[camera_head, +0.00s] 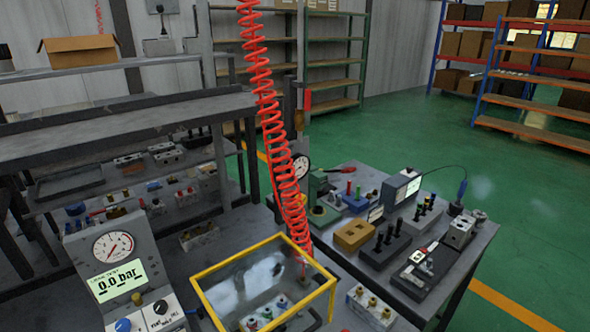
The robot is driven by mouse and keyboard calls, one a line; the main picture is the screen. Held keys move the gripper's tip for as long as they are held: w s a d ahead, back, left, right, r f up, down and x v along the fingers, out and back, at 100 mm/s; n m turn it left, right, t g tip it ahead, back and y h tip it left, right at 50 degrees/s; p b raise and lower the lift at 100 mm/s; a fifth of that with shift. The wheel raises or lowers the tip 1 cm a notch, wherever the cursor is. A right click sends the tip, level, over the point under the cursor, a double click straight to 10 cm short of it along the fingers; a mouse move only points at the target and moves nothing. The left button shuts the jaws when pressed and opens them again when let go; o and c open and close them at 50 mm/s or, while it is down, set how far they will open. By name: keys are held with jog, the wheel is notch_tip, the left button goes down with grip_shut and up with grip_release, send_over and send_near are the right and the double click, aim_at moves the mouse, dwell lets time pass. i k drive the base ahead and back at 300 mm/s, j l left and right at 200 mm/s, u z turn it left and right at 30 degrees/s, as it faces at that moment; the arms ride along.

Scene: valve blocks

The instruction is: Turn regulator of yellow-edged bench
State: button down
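A transparent cover with a yellow edge (205,291) stands on the near bench, with a valve block (268,309) visible through it. Left of it is a grey test panel (84,256) with a round dial gauge (113,247) and a screen (120,281) reading 0.0 bar. Low on the panel are a blue knob (123,325), a small orange button (137,298) and a black rotary switch (160,307). Which of these is the regulator I cannot tell for sure; the blue knob looks like one. The panel's bottom is cut off. My gripper is not in view.
A red coiled hose (268,100) hangs down behind the cover. A second bench (468,266) at right holds tools and blocks. A valve block (371,306) sits right of the cover. Shelves with parts (130,110) stand at left. Green floor (540,215) is open at right.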

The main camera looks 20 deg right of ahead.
aim_at(304, 198)
jog(key=i+l+z, duration=0.25)
jog(key=i, duration=0.15)
jog(key=i+z, duration=0.3)
jog(key=i+l, duration=0.05)
jog(key=i, duration=0.05)
